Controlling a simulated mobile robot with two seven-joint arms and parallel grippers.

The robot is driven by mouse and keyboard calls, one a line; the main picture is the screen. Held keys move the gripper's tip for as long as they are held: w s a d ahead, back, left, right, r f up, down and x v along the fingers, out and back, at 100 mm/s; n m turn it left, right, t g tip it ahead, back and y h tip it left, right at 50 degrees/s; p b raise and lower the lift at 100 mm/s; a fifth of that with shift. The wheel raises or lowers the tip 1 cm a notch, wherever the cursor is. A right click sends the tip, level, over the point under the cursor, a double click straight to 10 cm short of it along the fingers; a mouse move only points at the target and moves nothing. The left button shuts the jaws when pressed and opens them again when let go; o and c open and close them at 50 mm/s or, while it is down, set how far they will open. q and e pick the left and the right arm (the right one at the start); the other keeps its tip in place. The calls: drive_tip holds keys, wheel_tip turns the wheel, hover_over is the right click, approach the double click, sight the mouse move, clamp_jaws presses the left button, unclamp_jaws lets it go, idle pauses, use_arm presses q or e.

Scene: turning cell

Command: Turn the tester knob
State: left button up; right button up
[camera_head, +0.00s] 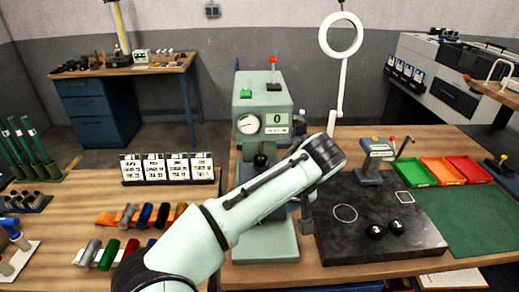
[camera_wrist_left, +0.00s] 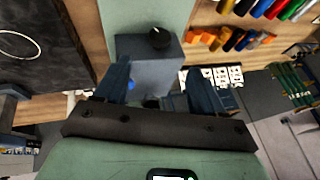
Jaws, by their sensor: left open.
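The tester (camera_head: 263,110) is a pale green upright machine at the bench's middle, with a round white dial and a display reading 0. A black round knob (camera_wrist_left: 159,38) sits on a grey block (camera_wrist_left: 150,70) in the left wrist view. My left gripper (camera_wrist_left: 160,78) is open, its two dark fingers apart across the block. The knob shows beyond the fingertips, and nothing is seen held. In the head view my left arm crosses in front of the tester and hides much of its lower part. Whether a finger touches the block, I cannot tell.
A dark plate (camera_head: 375,240) with two black balls lies right of the tester. Green, orange and red trays (camera_head: 441,171) stand farther right. A ring lamp (camera_head: 341,34) rises behind. Label cards (camera_head: 168,168) and coloured cylinders (camera_head: 110,254) occupy the left side.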

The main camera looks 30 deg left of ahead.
idle(0.4)
use_arm(q)
drive_tip(key=s+a+f+n+t+h+b, duration=0.2)
drive_tip(key=s+a+t+h+b, duration=0.25)
drive_tip(key=a+h, duration=0.35)
drive_tip(key=shift+y, duration=0.3)
drive_tip(key=x, duration=0.8)
drive_tip(key=b+x, duration=0.1)
drive_tip(key=x, duration=0.2)
drive_tip(key=shift+w+a+f, duration=0.25)
drive_tip(key=shift+a+f, duration=0.1)
drive_tip(key=shift+f, duration=0.05)
